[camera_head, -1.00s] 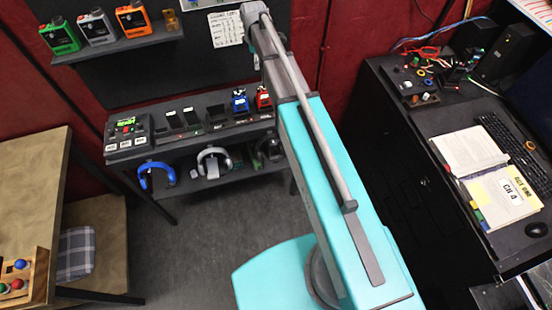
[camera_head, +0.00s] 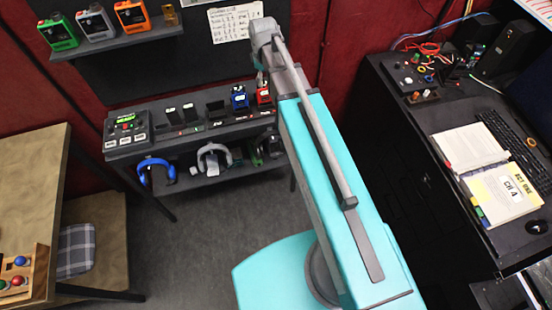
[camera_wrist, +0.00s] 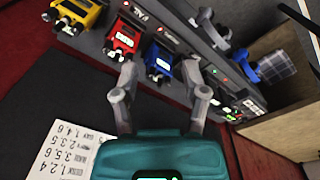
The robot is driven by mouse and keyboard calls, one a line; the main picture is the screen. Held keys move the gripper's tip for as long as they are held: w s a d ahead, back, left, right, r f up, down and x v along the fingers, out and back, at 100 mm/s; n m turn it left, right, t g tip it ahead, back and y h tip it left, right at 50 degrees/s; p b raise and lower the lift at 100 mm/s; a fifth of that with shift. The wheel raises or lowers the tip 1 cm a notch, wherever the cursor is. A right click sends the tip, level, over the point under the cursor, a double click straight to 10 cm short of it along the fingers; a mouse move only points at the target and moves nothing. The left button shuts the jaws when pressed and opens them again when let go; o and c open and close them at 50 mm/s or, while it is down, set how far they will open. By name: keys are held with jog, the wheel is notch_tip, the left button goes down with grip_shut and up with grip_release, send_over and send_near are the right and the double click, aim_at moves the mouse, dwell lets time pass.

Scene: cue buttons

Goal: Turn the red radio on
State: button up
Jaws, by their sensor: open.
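The red radio (camera_head: 263,96) stands in the charger row on the dark shelf, partly hidden by my arm in the head view. My gripper (camera_wrist: 165,78) is open with nothing held. It is close to the radios, but I cannot tell whether it touches the red one.
A yellow radio (camera_wrist: 75,14) stands on the red radio's other side. A panel with lit buttons (camera_head: 127,130) sits at the shelf's left end. More radios (camera_head: 95,22) stand on a wall shelf. A paper sheet (camera_head: 236,23) is on the wall.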

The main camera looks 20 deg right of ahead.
jog(key=s+f+m+b, duration=0.7)
jog(key=s+f+b, duration=0.2)
jog(key=s, duration=0.2)
notch_tip(320, 180, down, 23)
jog(key=s+m+b, duration=0.1)
jog(key=s+b, duration=0.1)
jog(key=b, duration=2)
jog(key=shift+s+b, duration=0.25)
jog(key=shift+b, duration=0.1)
jog(key=shift+r, duration=0.1)
jog(key=w+d+r+n+y+p, duration=0.2)
jog(key=w+r+n+p, duration=0.8)
jog(key=r+p, duration=0.5)
jog(key=w+d+r+n+g+y+p, duration=0.1)
jog(key=w+d+r+n+y+p, duration=0.1)
jog(key=w+r+n+p, duration=0.7)
jog(key=w+d+r+p, duration=0.1)
jog(key=w+r+p, duration=0.5)
jog(key=r, duration=0.1)
jog(key=shift+w+d+r+n+y, duration=0.2)
jog(key=shift+d+n+y, duration=0.1)
jog(key=shift+n, duration=0.1)
